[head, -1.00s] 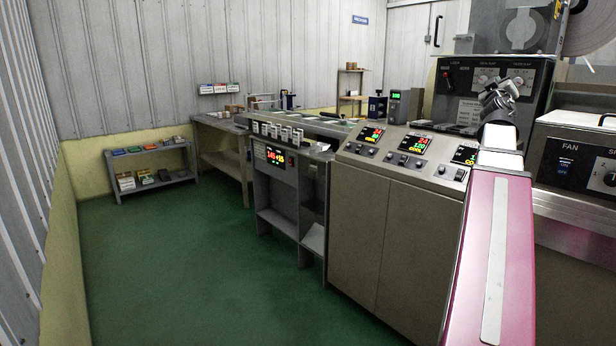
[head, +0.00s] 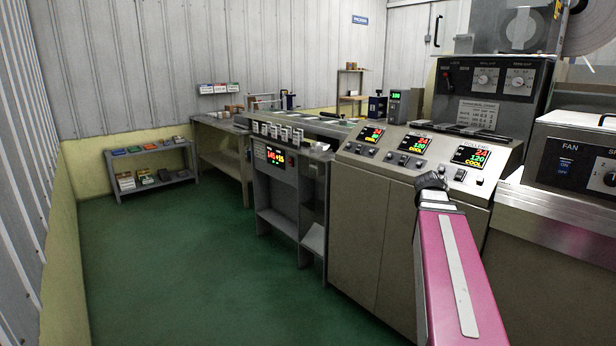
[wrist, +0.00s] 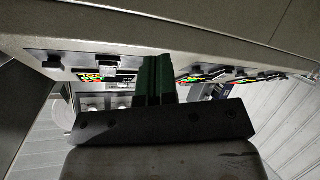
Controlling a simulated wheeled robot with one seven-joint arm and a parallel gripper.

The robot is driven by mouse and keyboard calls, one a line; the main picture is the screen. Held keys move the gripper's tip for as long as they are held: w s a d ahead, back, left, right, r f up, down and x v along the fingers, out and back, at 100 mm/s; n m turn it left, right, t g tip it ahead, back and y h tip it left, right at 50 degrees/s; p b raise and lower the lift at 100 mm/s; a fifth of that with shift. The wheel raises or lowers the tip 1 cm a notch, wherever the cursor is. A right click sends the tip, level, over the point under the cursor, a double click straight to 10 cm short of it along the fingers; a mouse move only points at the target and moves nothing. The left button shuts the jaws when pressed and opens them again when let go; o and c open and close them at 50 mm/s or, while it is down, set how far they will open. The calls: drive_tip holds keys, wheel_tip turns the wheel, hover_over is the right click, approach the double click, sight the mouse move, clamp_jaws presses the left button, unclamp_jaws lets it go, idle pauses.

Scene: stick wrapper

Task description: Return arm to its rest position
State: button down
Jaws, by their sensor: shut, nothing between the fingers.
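My arm, with a pink link with a pale stripe, reaches up from the lower right of the head view. Its dark far end stands in front of the sloped control panel (head: 400,147). In the wrist view my gripper (wrist: 155,78) shows as two dark green fingers pressed together, with nothing between them. The panel edge and its lit displays (wrist: 105,76) appear upside down behind the fingers. In the head view I cannot make out the fingertips. The gripper looks close to the panel front, but I cannot tell the exact gap.
The wrapper cabinet (head: 375,235) fills the middle right. A fan box (head: 580,155) stands at the right edge. A grey side unit (head: 290,190) and a low shelf (head: 155,165) with small boxes are farther left. The green floor (head: 200,270) at left is clear.

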drive_tip(key=s+a+f+g+y, duration=0.2)
drive_tip(key=s+a+f, duration=0.4)
drive_tip(key=f, duration=0.5)
drive_tip(key=s+a+f+n+g+y, duration=0.1)
drive_tip(key=s+a+f+g+y, duration=0.2)
drive_tip(key=a+f, duration=0.8)
drive_tip(key=s+a+f+n+g+y, duration=0.1)
drive_tip(key=s+a+f+g+y, duration=0.1)
drive_tip(key=s+a+f+g, duration=0.4)
drive_tip(key=s+a+f, duration=0.3)
drive_tip(key=s+f, duration=0.1)
drive_tip(key=f, duration=0.1)
drive_tip(key=shift+s+a+f+y, duration=0.2)
drive_tip(key=shift+s+a+y, duration=0.05)
drive_tip(key=shift+y, duration=0.05)
